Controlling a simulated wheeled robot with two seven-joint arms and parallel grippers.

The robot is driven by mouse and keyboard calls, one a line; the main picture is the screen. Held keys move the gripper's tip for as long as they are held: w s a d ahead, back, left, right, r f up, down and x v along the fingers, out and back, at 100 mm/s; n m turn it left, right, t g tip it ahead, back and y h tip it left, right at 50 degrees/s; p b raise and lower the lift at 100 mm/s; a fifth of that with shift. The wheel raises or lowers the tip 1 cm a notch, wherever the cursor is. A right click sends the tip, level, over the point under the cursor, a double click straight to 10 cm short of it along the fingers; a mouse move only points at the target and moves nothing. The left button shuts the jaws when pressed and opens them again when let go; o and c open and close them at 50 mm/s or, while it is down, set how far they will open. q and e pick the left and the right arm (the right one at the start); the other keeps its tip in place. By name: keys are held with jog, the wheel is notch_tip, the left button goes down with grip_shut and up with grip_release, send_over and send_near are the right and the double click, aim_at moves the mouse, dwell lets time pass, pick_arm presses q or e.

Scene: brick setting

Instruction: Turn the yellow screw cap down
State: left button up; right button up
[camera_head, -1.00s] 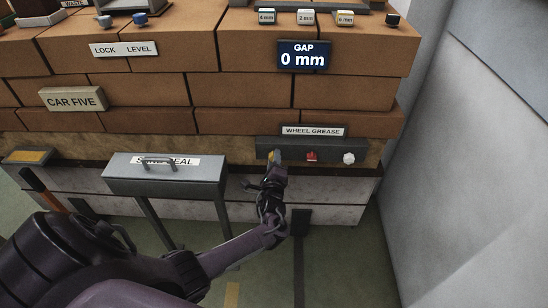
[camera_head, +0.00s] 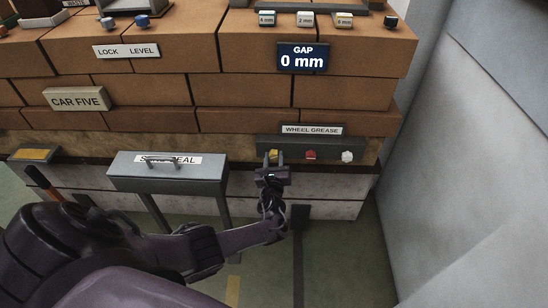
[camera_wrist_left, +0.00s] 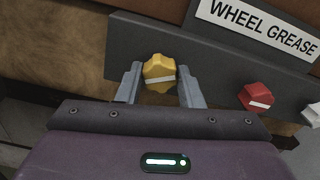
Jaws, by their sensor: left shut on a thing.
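The yellow screw cap (camera_head: 273,154) sits at the left of a row of caps on a dark grey panel under the WHEEL GREASE label. In the left wrist view the yellow cap (camera_wrist_left: 159,72) shows a white stripe lying nearly level across it. My left gripper (camera_head: 271,158) is at the cap from the front, with one finger on each side. In the left wrist view the fingers of my left gripper (camera_wrist_left: 161,88) flank the cap, and it is shut on it. My right gripper is not in view.
To the right on the same panel (camera_wrist_left: 205,66) are a red cap (camera_head: 310,154) and a white cap (camera_head: 347,156). A grey box with a handle (camera_head: 190,182) stands to the left. A GAP display (camera_head: 302,59) reads 0 mm. A grey wall (camera_head: 470,150) rises at right.

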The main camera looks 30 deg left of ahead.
pick_arm(q)
jog(key=shift+m, duration=0.9)
jog(key=shift+m+p, duration=0.3)
jog(key=shift+m, duration=1)
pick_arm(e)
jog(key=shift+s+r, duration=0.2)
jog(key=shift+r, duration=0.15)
pick_arm(q)
jog(key=shift+f, duration=0.1)
jog(key=o, duration=1)
jog(key=shift+c, duration=0.2)
jog(key=shift+s, duration=0.1)
